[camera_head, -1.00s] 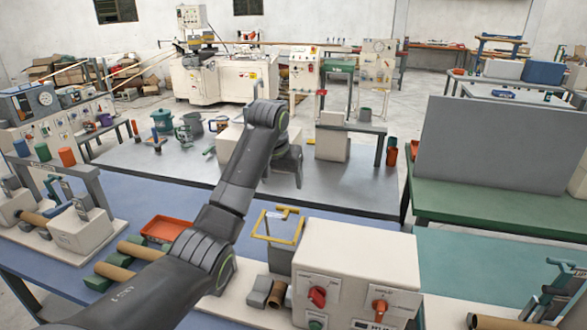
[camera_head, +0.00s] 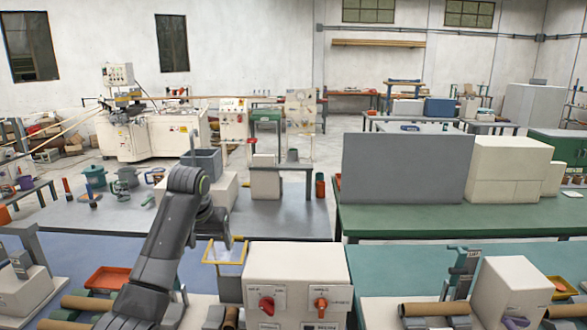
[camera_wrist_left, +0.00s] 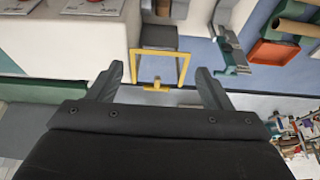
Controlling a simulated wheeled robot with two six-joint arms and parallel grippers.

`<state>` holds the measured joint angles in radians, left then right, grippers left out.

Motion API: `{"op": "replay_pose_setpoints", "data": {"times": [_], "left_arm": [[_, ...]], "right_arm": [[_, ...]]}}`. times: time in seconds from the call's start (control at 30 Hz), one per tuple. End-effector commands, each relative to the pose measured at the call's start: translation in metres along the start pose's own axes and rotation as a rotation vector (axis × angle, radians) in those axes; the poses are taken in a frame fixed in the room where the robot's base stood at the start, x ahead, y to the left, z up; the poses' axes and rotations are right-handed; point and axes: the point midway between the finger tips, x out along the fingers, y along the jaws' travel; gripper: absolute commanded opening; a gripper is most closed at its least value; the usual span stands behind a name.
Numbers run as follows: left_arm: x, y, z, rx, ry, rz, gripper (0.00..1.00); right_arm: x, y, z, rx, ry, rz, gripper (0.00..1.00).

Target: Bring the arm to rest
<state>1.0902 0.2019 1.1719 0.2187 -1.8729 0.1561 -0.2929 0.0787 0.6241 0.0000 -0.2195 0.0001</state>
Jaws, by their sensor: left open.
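My left arm (camera_head: 158,262) rises from the bottom left of the head view, bends at a raised joint and drops toward the bench. My left gripper (camera_head: 222,238) is at its lower end, small and partly hidden there. In the left wrist view the two fingers of the left gripper (camera_wrist_left: 160,76) stand wide apart with nothing between their tips. In the head view the yellow frame (camera_head: 241,252) stands close to the gripper; contact cannot be told. My right gripper is in neither current view.
A cream control box (camera_head: 297,262) with red and orange knobs stands right of the arm. An orange tray (camera_head: 108,279) and cardboard tubes (camera_head: 90,303) lie on the left. A grey panel (camera_head: 405,168) stands on the green bench behind.

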Motion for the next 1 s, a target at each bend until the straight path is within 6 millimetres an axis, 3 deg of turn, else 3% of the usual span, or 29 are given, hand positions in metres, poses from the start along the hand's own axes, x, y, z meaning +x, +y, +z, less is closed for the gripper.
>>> {"op": "replay_pose_setpoints", "data": {"times": [0.2, 0.37, 0.57, 0.8, 1.0], "left_arm": [[0.027, -0.007, 0.024, 0.0, -0.005, -0.003, 0.73], [0.05, -0.015, 0.047, -0.001, -0.008, -0.008, 0.73], [0.085, -0.026, 0.092, -0.003, -0.012, -0.014, 0.73], [0.134, -0.046, 0.19, -0.01, -0.018, -0.03, 0.73], [0.151, -0.06, 0.282, -0.019, -0.022, -0.05, 0.73]], "right_arm": [[-0.001, 0.001, 0.009, 0.001, -0.012, 0.001, 0.36], [0.0, 0.001, 0.005, 0.001, -0.008, 0.001, 0.36], [0.0, 0.001, 0.004, 0.0, -0.006, 0.001, 0.36], [-0.001, 0.002, 0.009, 0.001, -0.014, 0.002, 0.36], [-0.001, 0.002, 0.009, 0.0, -0.013, 0.002, 0.36]]}}
